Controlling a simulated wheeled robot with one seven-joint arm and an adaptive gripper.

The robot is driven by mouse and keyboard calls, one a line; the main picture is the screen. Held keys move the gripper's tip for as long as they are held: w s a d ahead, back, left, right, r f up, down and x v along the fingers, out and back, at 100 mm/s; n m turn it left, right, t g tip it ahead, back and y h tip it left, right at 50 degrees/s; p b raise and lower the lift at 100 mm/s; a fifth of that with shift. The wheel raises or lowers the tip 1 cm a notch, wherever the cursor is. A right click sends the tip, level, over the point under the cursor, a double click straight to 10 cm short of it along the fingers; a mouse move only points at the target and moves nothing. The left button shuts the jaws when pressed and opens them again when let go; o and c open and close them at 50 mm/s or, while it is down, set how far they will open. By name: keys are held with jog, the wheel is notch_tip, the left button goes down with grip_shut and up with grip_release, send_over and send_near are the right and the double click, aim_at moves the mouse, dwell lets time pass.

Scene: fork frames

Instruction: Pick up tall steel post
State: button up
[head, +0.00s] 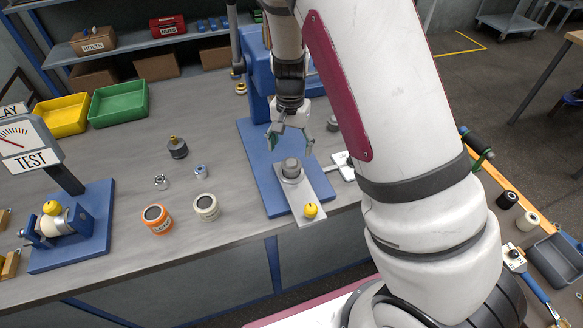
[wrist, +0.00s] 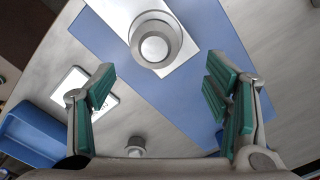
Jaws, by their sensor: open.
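A grey steel cylinder with a wider collar, which looks like the tall steel post (head: 291,167), stands upright on a pale metal plate (head: 306,203) over a blue base. In the wrist view, the post (wrist: 154,46) appears end-on near the top, beyond the fingertips. My gripper (head: 291,144) is open and empty, just above the post in the head view. Its green-padded fingers spread wide in the wrist view (wrist: 160,85), with no contact with the post visible. The post's full height is hard to judge from these angles.
A white plate (head: 343,165) and a small grey part (wrist: 136,147) are close by. The blue press column (head: 262,80) rises behind my gripper.

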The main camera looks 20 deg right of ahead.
aim_at(291, 161)
jog(key=shift+s+f+p, duration=0.15)
jog(key=shift+f+p, duration=0.05)
jog(key=shift+f, duration=0.9)
jog(key=shift+s+f+p, duration=0.2)
jog(key=shift+f, duration=0.85)
jog(key=shift+s+f+p, duration=0.15)
jog(key=shift+f+p, duration=0.05)
jog(key=shift+f, duration=0.9)
jog(key=shift+c, duration=0.6)
grip_shut()
jog(key=shift+r, duration=0.15)
